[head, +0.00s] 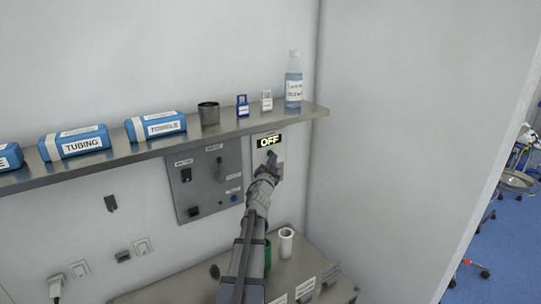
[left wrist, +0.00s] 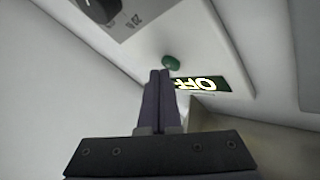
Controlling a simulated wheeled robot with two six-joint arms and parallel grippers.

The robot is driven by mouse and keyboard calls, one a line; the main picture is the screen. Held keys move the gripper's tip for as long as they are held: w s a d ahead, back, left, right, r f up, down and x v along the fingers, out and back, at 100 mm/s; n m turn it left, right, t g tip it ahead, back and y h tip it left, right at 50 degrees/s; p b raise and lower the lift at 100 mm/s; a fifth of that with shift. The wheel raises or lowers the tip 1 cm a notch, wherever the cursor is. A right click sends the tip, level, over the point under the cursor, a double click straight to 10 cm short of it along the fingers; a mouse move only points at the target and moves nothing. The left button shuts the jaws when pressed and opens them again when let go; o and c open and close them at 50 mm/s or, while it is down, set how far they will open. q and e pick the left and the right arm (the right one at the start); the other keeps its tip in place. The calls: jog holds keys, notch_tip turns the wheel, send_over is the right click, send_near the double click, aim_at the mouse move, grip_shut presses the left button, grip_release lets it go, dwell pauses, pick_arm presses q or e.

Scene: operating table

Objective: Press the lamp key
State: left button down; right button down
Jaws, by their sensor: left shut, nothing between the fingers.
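A pale panel on the wall (head: 278,176) carries a lit display (head: 268,141) that reads OFF. In the left wrist view the display (left wrist: 207,84) sits beside a round green key (left wrist: 171,63). No label on the key is readable, and in the head view my gripper hides it. My left gripper (head: 271,157) is shut and empty, in front of the panel just below the display. In the left wrist view its fingertips (left wrist: 160,73) are close to the green key; I cannot tell whether they touch it.
A grey switch panel (head: 205,182) is left of my arm. A lower metal surface holds a white cylinder (head: 286,242).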

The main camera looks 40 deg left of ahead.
pick_arm(q)
jog(key=shift+w+a, duration=0.1)
jog(key=shift+a, duration=0.2)
dwell(0.4)
jog(key=shift+d, duration=0.2)
jog(key=shift+s+d, duration=0.2)
jog(key=shift+d, duration=0.2)
jog(key=d, duration=0.2)
jog(key=s+d, duration=0.1)
jog(key=d, duration=0.2)
jog(key=shift+s+d, duration=0.3)
jog(key=shift+d, duration=0.05)
dwell(0.4)
